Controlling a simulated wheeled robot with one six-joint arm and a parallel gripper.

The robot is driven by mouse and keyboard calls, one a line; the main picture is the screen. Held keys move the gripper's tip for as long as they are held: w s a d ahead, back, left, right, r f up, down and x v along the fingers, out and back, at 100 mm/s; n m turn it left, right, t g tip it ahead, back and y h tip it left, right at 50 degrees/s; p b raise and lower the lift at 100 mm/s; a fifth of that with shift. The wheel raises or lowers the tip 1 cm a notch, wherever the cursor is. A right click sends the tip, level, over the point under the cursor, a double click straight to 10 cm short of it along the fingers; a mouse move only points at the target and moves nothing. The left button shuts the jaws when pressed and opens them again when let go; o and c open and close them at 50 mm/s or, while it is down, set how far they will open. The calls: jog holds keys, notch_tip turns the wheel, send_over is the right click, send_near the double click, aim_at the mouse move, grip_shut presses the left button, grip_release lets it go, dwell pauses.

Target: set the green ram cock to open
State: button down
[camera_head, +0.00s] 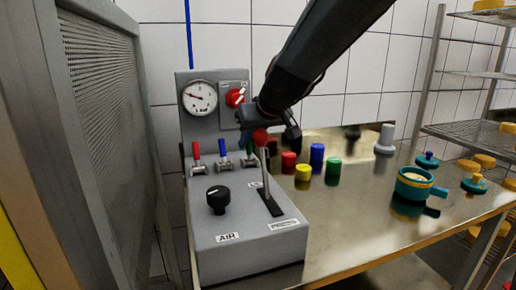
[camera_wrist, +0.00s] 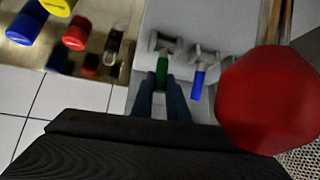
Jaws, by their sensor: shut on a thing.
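The green ram cock (camera_wrist: 161,72) is a green-sleeved handle on a metal valve body, and it sits between my fingers in the wrist view. My gripper (camera_wrist: 163,88) is shut on this green handle. The handle points away from its valve body, about parallel to the blue handle beside it. In the head view the green cock (camera_head: 250,153) is the rightmost of three on the console, partly hidden behind the lever and my wrist.
A lever with a red ball knob (camera_head: 261,137) stands close in front of the green cock. The blue cock (camera_head: 222,148) and red cock (camera_head: 196,151) are to its left. A gauge (camera_head: 199,97) and red switch (camera_head: 235,97) are above. Coloured cylinders stand on the bench (camera_head: 345,225).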

jog(key=shift+r, duration=0.15)
dwell(0.3)
jog(key=c, duration=1.7)
grip_release()
jog(key=shift+c, duration=0.2)
jog(key=shift+s, duration=0.1)
jog(key=v, duration=0.7)
jog(key=shift+s+d+r, duration=0.2)
jog(key=shift+s, duration=0.1)
